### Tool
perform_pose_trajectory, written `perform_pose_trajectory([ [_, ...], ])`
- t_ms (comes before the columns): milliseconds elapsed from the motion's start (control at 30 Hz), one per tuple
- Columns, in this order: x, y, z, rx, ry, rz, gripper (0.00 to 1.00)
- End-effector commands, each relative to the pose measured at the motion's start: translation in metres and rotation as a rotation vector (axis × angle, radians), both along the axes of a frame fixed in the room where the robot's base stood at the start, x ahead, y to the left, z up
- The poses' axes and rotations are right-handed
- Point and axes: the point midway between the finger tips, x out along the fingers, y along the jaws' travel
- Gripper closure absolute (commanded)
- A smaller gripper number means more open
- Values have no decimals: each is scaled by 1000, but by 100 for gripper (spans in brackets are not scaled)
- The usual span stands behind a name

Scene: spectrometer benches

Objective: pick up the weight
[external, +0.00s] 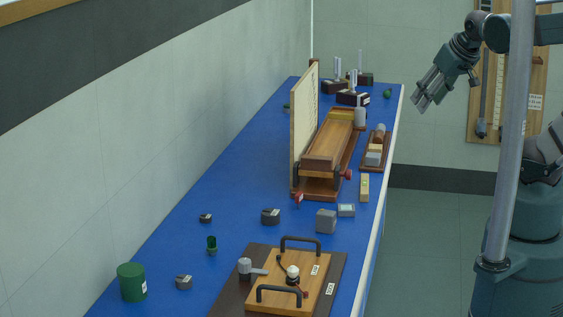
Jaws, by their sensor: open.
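My gripper (422,101) is open and empty. It hangs in the air to the right of the blue bench's far end, apart from everything on it. I cannot tell for sure which object is the weight. A grey block (326,222) stands near the bench's right side, with a smaller grey block (346,210) beside it. A grey cylinder (360,117) stands farther back. A tray (366,165) at the right edge holds small blocks and a cylinder. Short dark-grey pieces (270,217) and (184,283) sit on the left half.
The blue bench (170,240) runs along the wall. A wooden stand with an upright panel (305,125) rises mid-bench. A board with black handles (318,272) lies in front. A green can (132,283) stands front left. A grey pole (509,130) crosses the right side.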

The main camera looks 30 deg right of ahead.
Motion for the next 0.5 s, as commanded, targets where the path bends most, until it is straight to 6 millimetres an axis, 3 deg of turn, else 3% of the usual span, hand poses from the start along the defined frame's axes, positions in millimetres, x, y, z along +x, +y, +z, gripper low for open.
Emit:
perform_pose_trajectory([
  [267, 26, 31, 12, -15, 36, 90, 58],
  [500, 54, 71, 21, -37, 79, 194, 58],
])
